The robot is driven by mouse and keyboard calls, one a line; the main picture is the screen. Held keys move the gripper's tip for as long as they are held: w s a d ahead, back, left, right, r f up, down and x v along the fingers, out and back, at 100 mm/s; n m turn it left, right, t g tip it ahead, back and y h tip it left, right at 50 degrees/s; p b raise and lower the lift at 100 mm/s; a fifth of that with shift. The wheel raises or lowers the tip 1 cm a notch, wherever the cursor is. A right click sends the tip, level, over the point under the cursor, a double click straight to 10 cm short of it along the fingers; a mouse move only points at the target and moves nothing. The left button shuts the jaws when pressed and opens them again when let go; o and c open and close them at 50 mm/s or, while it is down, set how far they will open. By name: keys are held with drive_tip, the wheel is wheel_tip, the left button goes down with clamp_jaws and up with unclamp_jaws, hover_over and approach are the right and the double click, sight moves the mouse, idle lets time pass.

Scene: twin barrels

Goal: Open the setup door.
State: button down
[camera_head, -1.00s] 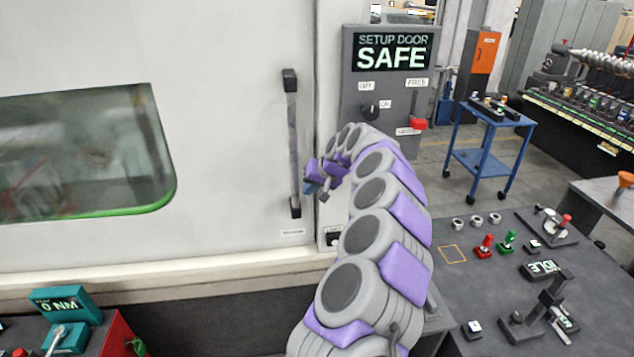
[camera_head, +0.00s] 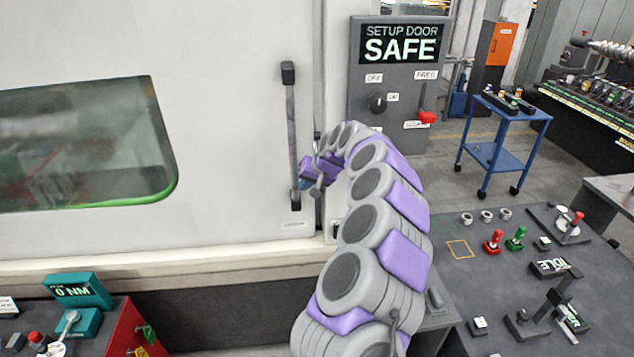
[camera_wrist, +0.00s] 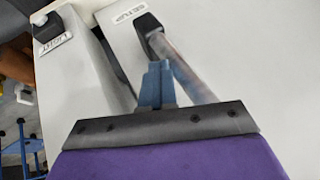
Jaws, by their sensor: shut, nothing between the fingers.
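The setup door (camera_head: 225,120) is a large pale panel with a dark window at left. Its upright grey bar handle (camera_head: 291,125) has dark end mounts and is near the door's right edge. My gripper (camera_head: 306,172) is beside the handle's lower part, on its right. In the wrist view, the blue fingers (camera_wrist: 157,84) are shut together and empty, just left of the handle bar (camera_wrist: 185,68). I cannot tell whether they touch it. A narrow dark seam (camera_wrist: 116,62) runs along the door edge.
A grey panel (camera_head: 366,90) reading "SETUP DOOR SAFE" has a black knob (camera_head: 377,103) and a red switch (camera_head: 427,117). A grey console (camera_head: 480,285) with buttons is at lower right. A teal device (camera_head: 78,291) is at lower left. A blue cart (camera_head: 499,160) stands behind.

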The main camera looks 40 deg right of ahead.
drive_tip(key=w+a+p, duration=0.3)
drive_tip(key=w+a, duration=0.6)
drive_tip(key=a, duration=0.6)
drive_tip(key=w+a+p, duration=0.4)
drive_tip(key=w+a, duration=0.6)
drive_tip(key=a, duration=0.6)
drive_tip(key=w+a+p, duration=0.3)
drive_tip(key=w+a, duration=0.6)
drive_tip(key=a, duration=0.7)
drive_tip(key=shift+w, duration=0.3)
drive_tip(key=shift+d, duration=0.2)
